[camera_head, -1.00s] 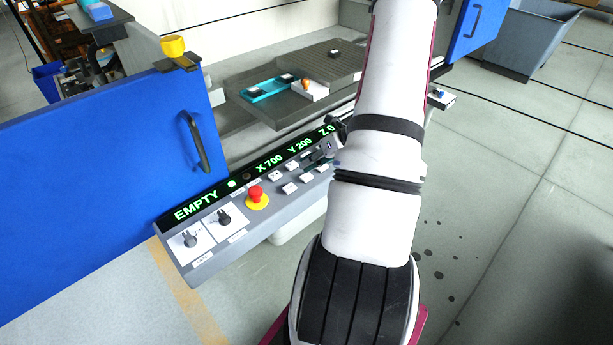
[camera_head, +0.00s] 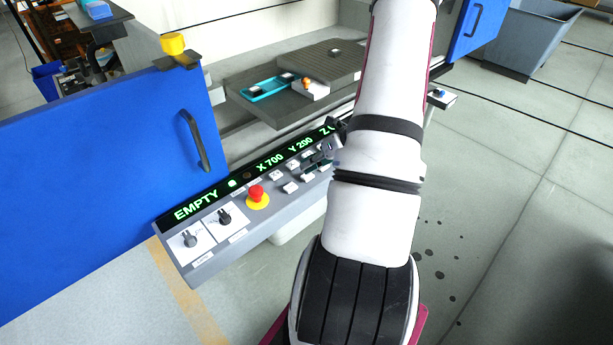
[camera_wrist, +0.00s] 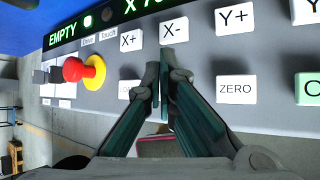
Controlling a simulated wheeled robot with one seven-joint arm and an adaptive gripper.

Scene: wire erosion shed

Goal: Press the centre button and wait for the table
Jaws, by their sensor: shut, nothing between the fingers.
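The control panel (camera_head: 262,222) shows a dark display reading EMPTY, X 700 and Y 200. In the wrist view its white buttons include X+ (camera_wrist: 128,40), X- (camera_wrist: 173,28), Y+ (camera_wrist: 234,18) and ZERO (camera_wrist: 236,89). The grey machine table (camera_head: 340,64) stands behind the panel.
A red emergency knob (camera_head: 257,193) on a yellow base stands left of the buttons. A blue door (camera_head: 90,190) is at the left. A turquoise tray (camera_head: 262,92) and a white block (camera_head: 313,92) lie on the machine table. Open floor is at the right.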

